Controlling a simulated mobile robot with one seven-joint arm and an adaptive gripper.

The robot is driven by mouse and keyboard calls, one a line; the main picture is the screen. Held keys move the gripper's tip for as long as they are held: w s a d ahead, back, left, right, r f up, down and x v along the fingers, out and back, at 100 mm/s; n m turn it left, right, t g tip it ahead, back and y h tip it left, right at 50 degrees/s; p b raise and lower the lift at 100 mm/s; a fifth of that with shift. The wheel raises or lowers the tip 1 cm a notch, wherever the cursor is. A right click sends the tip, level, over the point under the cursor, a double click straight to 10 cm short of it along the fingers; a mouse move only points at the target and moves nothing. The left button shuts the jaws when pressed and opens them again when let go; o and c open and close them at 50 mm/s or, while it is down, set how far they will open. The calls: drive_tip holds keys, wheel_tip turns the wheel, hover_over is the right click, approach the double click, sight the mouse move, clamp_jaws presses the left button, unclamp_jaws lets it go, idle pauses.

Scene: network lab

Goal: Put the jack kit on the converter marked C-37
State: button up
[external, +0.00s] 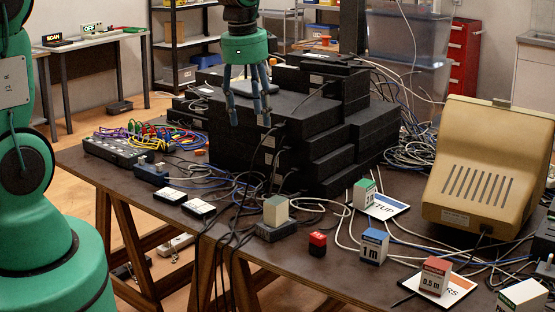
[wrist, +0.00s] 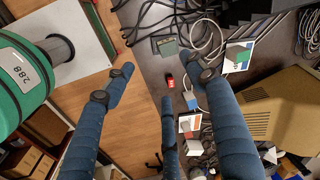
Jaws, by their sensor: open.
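My gripper (external: 248,112) has three blue fingers spread apart with nothing between them; in the external view it hangs in front of the black stack. In the wrist view its fingers (wrist: 160,80) frame the table edge far below. A small red block (external: 317,243), possibly the jack kit, sits near the front edge; it also shows in the wrist view (wrist: 170,81). A pale block with a greenish top (external: 276,210) rests on a dark flat box (external: 277,232). No C-37 marking is legible.
A stack of black equipment (external: 300,130) fills the table's back. Labelled blocks, green (external: 364,193), blue (external: 373,245) and red (external: 434,275), stand to the right, before a beige monitor (external: 488,170). Loose cables cross the table. A power strip (external: 115,151) lies at left.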

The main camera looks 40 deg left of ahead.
drive_tip(key=s+a+r+n+t, duration=0.1)
drive_tip(key=s+a+r+n, duration=0.15)
drive_tip(key=s+r, duration=0.4)
drive_tip(key=s+a+r+n+t, duration=0.1)
drive_tip(key=s+a+r+n, duration=0.1)
drive_tip(key=s+r+n, duration=0.35)
drive_tip(key=s+a+r+n+t, duration=0.1)
drive_tip(key=s+r+n, duration=0.1)
drive_tip(key=s, duration=0.5)
drive_tip(key=s+a+r+n+t, duration=0.1)
drive_tip(key=s+r+n, duration=0.1)
drive_tip(key=s+r, duration=0.2)
drive_tip(key=s, duration=0.3)
drive_tip(key=shift+s+a+n, duration=0.15)
drive_tip(key=shift+s+n, duration=0.05)
drive_tip(key=shift+n, duration=0.2)
drive_tip(key=shift+r, duration=0.1)
